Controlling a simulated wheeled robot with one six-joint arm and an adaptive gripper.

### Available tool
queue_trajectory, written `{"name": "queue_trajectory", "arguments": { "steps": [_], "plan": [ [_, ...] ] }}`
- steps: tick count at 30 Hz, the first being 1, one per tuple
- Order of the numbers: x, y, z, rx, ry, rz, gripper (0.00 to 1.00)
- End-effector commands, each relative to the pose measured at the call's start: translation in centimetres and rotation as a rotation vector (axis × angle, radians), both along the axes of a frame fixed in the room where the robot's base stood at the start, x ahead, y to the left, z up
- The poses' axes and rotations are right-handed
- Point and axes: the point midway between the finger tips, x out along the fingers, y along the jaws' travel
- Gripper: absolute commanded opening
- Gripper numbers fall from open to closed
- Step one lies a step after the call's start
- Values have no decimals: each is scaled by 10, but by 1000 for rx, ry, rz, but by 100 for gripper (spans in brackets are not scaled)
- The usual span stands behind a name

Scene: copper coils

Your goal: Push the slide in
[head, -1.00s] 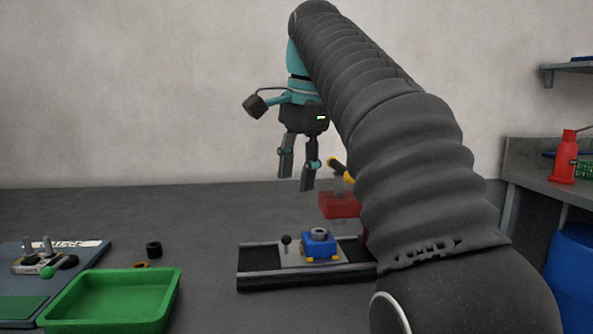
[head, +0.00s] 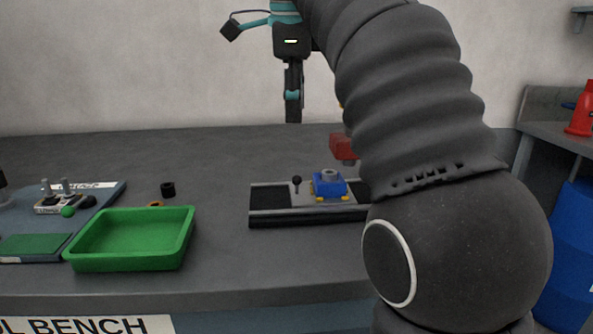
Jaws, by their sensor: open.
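The slide is a light grey plate (head: 309,199) on a dark rail base (head: 270,215) on the bench. It carries a small black-knobbed lever (head: 297,183) and a blue block (head: 328,185) with yellow feet and a grey ring (head: 329,174) on top. My gripper (head: 293,118) is empty and hangs above and behind the rail, pointing down, apart from it. I see its fingers nearly edge-on. A red block (head: 343,146) stands above the right part of the rail. My arm hides the rail's right end.
A green tray (head: 130,262) lies left of the rail, with a black ring (head: 168,189) and an orange ring (head: 155,204) behind it. A fixture board (head: 105,195) is at far left. The bench between tray and rail is clear.

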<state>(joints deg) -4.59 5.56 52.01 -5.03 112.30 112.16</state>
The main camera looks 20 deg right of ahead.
Motion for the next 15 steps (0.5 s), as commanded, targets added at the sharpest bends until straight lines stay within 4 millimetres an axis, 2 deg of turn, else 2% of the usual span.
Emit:
{"name": "queue_trajectory", "arguments": {
  "steps": [8,15],
  "plan": [
    [3,-1,-22,2,2,-5,45],
    [11,-4,-67,2,2,-5,45]
  ]
}}
